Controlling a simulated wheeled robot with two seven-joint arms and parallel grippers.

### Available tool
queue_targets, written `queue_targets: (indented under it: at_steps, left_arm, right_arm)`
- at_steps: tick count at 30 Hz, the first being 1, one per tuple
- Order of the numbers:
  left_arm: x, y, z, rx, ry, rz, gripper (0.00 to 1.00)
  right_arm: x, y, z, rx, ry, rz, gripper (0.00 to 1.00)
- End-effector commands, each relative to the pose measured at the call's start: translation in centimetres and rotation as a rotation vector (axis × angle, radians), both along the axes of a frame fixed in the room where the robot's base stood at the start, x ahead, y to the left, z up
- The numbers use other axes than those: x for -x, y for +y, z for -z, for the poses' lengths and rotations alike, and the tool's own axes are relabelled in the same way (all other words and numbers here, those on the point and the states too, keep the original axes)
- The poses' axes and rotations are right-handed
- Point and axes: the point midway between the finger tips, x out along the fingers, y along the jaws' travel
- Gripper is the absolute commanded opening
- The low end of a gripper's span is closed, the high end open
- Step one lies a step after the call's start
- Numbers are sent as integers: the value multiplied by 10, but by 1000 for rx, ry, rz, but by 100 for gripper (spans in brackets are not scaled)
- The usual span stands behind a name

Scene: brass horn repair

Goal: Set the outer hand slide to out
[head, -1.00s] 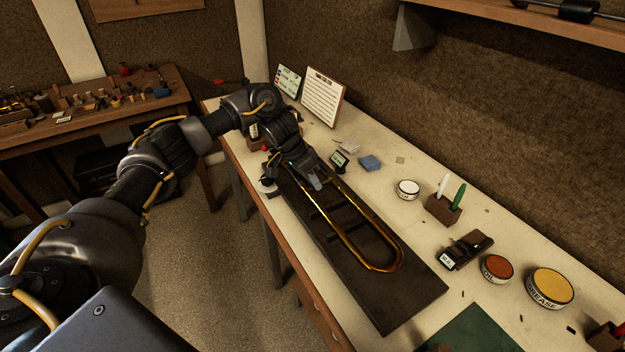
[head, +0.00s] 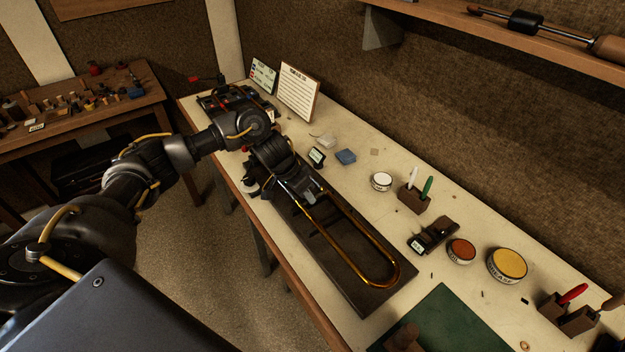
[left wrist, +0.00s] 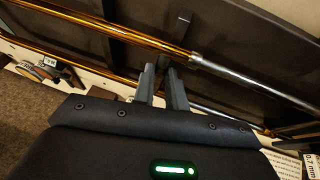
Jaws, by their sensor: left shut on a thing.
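The outer hand slide (head: 394,262) is a long U-shaped gold tube lying over a dark board (head: 350,246), its bow toward the near end of the board. In the left wrist view the gold outer tube (left wrist: 115,32) ends at a bare silver inner tube (left wrist: 250,83). My left gripper (head: 312,197) is at the far end of the slide, shut on it. In the left wrist view its fingers (left wrist: 161,78) are close together by the tubes; the exact grip is partly hidden. My right gripper is not in view.
Right of the board stand a white tin (head: 381,181), a block with pens (head: 414,199), a dark labelled block (head: 433,236), an oil tin (head: 461,251) and a grease tin (head: 507,265). A green mat (head: 445,325) lies near the board's near end. A shelf (head: 450,22) hangs above.

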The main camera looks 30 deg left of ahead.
Motion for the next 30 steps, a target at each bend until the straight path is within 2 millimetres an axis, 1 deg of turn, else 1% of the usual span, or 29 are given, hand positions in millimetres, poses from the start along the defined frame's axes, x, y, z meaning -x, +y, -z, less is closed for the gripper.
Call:
queue_targets:
  at_steps: [1, 9, 10, 14, 23, 26, 30]
  left_arm:
    - [2, -3, -1, 7, 1, 4, 0]
    - [3, -5, 1, 9, 2, 6, 0]
    - [3, -5, 2, 10, 3, 6, 17]
    - [3, -4, 1, 8, 3, 5, 34]
    - [3, -2, 0, 7, 1, 1, 35]
    - [3, 0, -7, 7, -2, 3, 35]
    - [9, 8, -28, 5, -4, 2, 35]
  right_arm:
    - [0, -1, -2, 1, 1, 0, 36]
    - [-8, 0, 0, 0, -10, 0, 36]
    - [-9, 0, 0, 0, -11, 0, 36]
    - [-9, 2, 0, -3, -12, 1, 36]
    - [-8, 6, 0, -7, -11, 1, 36]
    - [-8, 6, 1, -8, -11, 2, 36]
    - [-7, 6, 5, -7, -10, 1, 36]
